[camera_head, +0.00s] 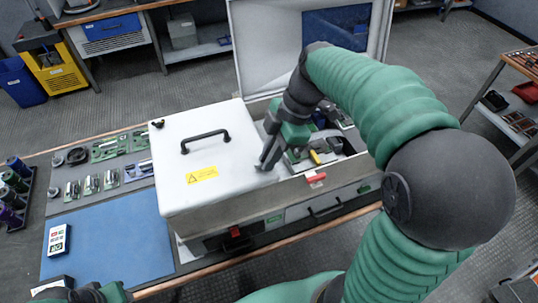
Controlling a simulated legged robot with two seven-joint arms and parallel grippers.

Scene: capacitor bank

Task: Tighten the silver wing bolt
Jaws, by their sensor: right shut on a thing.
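A white box (203,142) with a black handle and a yellow warning label stands on the bench. Its right part is open, with the lid (262,60) raised behind and green and dark parts (318,145) inside. My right gripper (266,162) reaches down at the left edge of this opening, beside the closed white cover. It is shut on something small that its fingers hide. I cannot make out the silver wing bolt. My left gripper (88,294) is at the bottom left, cut off by the picture's edge, so its jaws are unclear.
A blue mat (112,240) with a small white box (59,239) lies left of the white box. My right arm covers the area right of the opening.

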